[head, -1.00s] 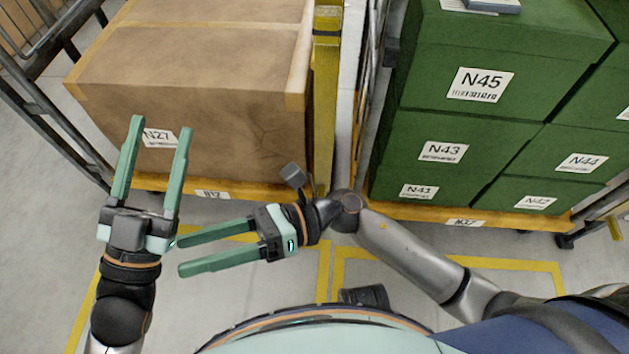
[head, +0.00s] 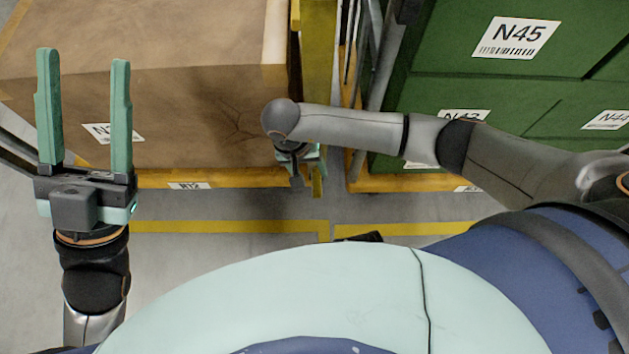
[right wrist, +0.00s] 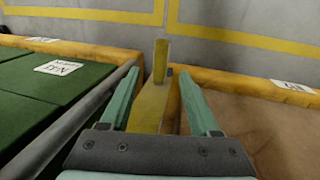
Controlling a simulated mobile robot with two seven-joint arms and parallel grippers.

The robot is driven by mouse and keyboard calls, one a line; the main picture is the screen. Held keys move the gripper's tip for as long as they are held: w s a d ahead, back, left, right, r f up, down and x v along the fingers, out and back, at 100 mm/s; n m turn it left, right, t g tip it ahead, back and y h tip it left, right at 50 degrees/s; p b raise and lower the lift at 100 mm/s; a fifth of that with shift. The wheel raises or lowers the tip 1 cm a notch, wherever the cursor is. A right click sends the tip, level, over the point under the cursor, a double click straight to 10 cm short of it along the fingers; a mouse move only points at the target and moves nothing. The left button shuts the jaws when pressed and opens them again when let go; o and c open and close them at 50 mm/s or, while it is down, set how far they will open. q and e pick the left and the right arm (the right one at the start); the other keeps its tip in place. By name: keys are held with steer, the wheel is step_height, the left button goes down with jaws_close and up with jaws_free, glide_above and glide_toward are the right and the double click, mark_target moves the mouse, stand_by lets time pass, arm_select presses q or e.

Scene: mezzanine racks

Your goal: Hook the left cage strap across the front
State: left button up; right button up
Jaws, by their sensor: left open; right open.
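The left cage holds a big brown carton (head: 190,120) on an orange base (head: 225,178). A yellow strap-like band (head: 318,65) hangs at the cage's right front corner, in the gap between the two cages. My right gripper (head: 314,160) is mostly hidden under its own wrist at this corner. In the right wrist view my right gripper (right wrist: 159,78) is open, and the yellow band (right wrist: 150,105) shows between its fingers, not clamped. I cannot tell how deep it sits between them. My left gripper (head: 84,58) is open and empty, above the carton's left front. No hook point is clearly visible.
The right cage carries green boxes (head: 510,85) close beside the gap. A grey cage rail (right wrist: 75,125) runs near the right gripper's finger.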

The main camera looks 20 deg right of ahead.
mark_target(316, 184)
steer(key=f, duration=0.2)
steer(key=d+f+b, duration=0.1)
steer(key=f, duration=0.2)
steer(key=f+b, duration=0.1)
steer(key=f, duration=0.1)
steer(key=shift+s+d+f, duration=0.15)
steer(key=shift+f, duration=0.05)
arm_select(q)
steer(key=f, duration=0.3)
steer(key=shift+w+d+f, duration=0.1)
steer(key=shift+d+f, duration=0.15)
arm_select(e)
steer(key=shift+c, duration=0.4)
jaws_close()
